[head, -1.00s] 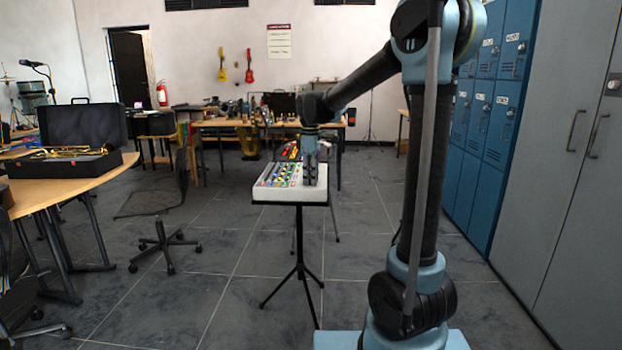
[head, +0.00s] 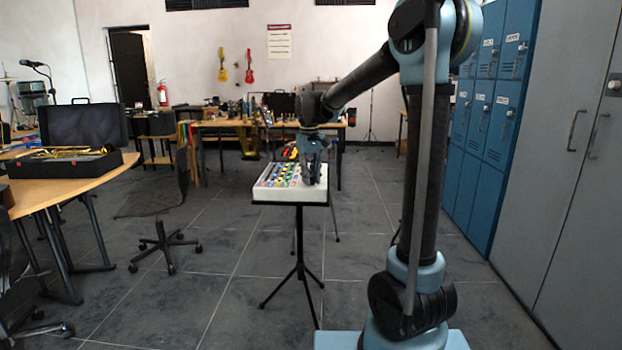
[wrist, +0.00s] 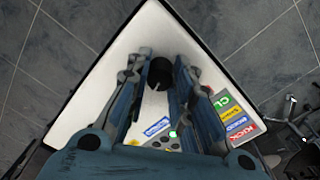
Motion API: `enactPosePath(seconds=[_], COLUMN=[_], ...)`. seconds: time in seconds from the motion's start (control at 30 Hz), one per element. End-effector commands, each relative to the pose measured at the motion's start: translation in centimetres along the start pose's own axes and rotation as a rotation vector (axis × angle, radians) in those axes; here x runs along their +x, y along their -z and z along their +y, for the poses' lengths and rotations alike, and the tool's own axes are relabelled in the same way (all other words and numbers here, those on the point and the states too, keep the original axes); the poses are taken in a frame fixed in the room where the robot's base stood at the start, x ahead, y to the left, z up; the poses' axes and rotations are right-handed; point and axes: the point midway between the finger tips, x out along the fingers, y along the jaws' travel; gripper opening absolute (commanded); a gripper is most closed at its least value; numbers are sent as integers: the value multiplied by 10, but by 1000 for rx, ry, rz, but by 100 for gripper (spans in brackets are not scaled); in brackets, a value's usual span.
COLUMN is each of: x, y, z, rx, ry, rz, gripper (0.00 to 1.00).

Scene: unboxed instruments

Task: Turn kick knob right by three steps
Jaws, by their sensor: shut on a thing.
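A white drum machine (head: 290,195) stands on a black stand, with rows of coloured pads and knobs on top. My gripper (head: 312,182) reaches down onto its right part in the head view. In the wrist view, my gripper (wrist: 161,70) has its two fingers on either side of a round black knob (wrist: 160,74) and is shut on it. A pale pointer line shows on the knob's lower side. I cannot read a name for this knob.
More coloured labels (wrist: 238,124) and a blue-and-white label (wrist: 157,127) lie on the panel. The panel around the knob is bare white. Stand legs (head: 300,270) spread on the tiled floor. Blue lockers (head: 485,125) stand at the right.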

Motion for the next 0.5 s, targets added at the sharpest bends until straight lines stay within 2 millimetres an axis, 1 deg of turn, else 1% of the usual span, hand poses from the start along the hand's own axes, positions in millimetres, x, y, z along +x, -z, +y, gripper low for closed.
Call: enactPosePath(seconds=[0.03,0.2,0.5], x=[-1,-2,-2], y=[4,5,5], z=[2,2,2], rx=[36,155,279], ry=[-3,-2,-2], rz=[7,4,1], gripper=[0,0,0])
